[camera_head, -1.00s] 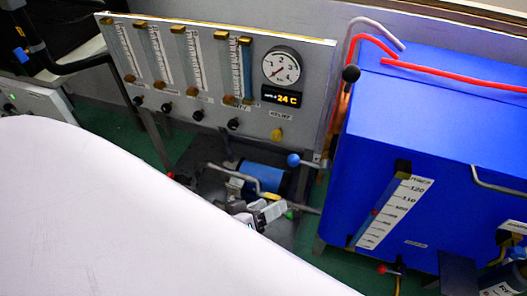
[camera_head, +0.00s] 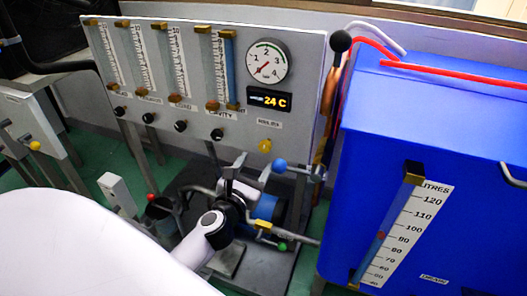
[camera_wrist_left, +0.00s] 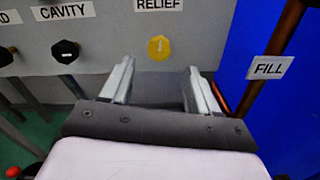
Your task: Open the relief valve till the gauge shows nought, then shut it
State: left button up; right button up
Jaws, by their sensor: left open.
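The relief valve is a small yellow knob (camera_head: 265,146) low on the grey panel, under the RELIEF label. It also shows in the left wrist view (camera_wrist_left: 159,48). The round white gauge (camera_head: 266,62) sits above it, its red needle pointing to the lower left; I cannot read the exact value. My left gripper (camera_head: 227,163) is below and left of the knob in the head view. In the left wrist view the left gripper (camera_wrist_left: 160,78) is open and empty, its two fingers pointing at the panel, with the knob beyond and between the tips, apart from them. My right gripper is not in view.
Black knobs (camera_head: 217,134) line the panel left of the relief knob. A blue-ended lever (camera_head: 279,166) sticks out just below it. The blue tank (camera_head: 430,120) stands to the right. Pipework and a blue cylinder (camera_head: 266,205) lie below the panel.

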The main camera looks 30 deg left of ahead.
aim_at(263, 150)
pick_arm(q)
jog(key=shift+w+a+n, duration=0.25)
jog(key=shift+w+n, duration=0.05)
jog(key=shift+w, duration=0.3)
jog(key=shift+b+x, duration=0.6)
jog(key=shift+x, duration=2.45)
